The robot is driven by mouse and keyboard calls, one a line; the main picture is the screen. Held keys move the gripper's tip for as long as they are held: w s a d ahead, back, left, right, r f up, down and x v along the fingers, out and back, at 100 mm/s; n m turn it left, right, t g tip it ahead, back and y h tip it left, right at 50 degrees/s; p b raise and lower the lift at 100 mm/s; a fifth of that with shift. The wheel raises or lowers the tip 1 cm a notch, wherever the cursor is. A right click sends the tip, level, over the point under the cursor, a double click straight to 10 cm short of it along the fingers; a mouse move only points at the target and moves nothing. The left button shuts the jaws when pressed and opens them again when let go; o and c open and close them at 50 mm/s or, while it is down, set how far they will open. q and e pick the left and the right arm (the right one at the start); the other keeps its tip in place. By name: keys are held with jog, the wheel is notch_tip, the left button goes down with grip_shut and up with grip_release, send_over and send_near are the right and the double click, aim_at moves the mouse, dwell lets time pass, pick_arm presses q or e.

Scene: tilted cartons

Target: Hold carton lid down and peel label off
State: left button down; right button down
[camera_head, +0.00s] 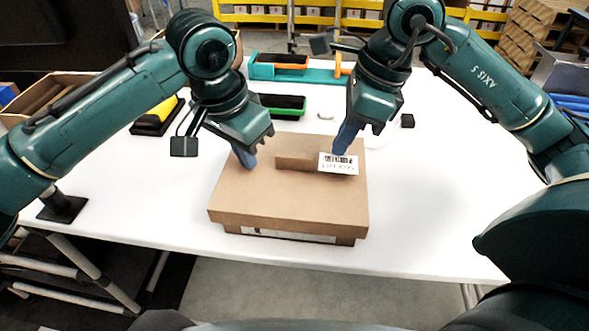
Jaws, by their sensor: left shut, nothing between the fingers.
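A brown carton with its lid on (260,200) sits near the front edge of the white table, turned slightly. A white label (340,168) with a black barcode and print is at the right part of the lid top. A brown strip (296,162) adjoins its left side; I cannot tell whether it is raised. My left gripper (246,162) is shut and empty, its blue fingertips at the lid's left rear part. My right gripper (338,150) has its blue fingertips at the label's upper edge. Whether they pinch the label is not clear.
Behind the carton are a green tray (283,106), a teal and orange tool holder (290,68) and a small black block (407,121). A yellow and black block (158,115) and an open box (50,95) are at left. The table right of the carton is clear.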

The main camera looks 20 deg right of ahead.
jog(key=shift+r, duration=0.15)
jog(key=shift+r, duration=2.45)
